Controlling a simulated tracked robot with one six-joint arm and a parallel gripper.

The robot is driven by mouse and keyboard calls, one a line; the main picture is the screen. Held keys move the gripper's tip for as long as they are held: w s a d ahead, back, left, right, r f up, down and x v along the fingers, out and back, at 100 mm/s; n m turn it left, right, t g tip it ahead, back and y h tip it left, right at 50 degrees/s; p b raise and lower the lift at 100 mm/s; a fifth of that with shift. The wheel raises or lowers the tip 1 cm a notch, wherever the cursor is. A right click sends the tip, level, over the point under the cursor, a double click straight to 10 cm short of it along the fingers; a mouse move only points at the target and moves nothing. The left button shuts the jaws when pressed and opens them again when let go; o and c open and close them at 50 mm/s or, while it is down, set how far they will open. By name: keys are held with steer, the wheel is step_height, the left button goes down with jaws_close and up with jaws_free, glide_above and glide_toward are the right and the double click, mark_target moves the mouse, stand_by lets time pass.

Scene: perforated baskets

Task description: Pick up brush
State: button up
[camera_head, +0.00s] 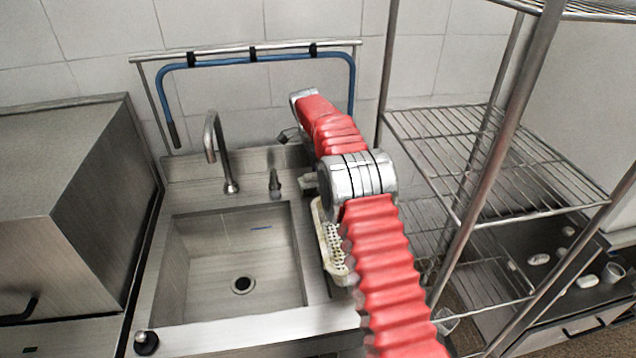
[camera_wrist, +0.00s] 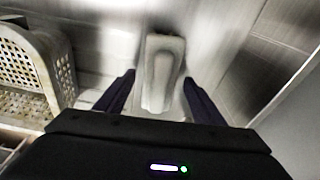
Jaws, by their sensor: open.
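In the wrist view, a pale grey, elongated object that looks like the brush (camera_wrist: 160,72) lies between the fingertips of my gripper (camera_wrist: 158,86). It has a broad far end and a raised rim. My gripper is open, with one dark finger on each side of the object. I cannot tell whether either finger touches it. The lower end of the object is close to the gripper body. In the head view my red arm hides most of this spot, and I cannot make out the brush or the fingertips clearly there.
A perforated cream basket (camera_wrist: 62,72) stands left of my gripper; it also shows partly behind my arm in the head view (camera_head: 328,246). A steel sink (camera_head: 170,255) with a tap (camera_head: 212,140) lies left. A wire shelf rack (camera_head: 500,165) stands close on the right.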

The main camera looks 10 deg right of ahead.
steer(key=c, duration=1.2)
steer(key=shift+o, duration=0.2)
steer(key=shift+r, duration=0.1)
step_height(320, 180, up, 10)
steer(key=shift+f, duration=0.1)
stand_by(0.6)
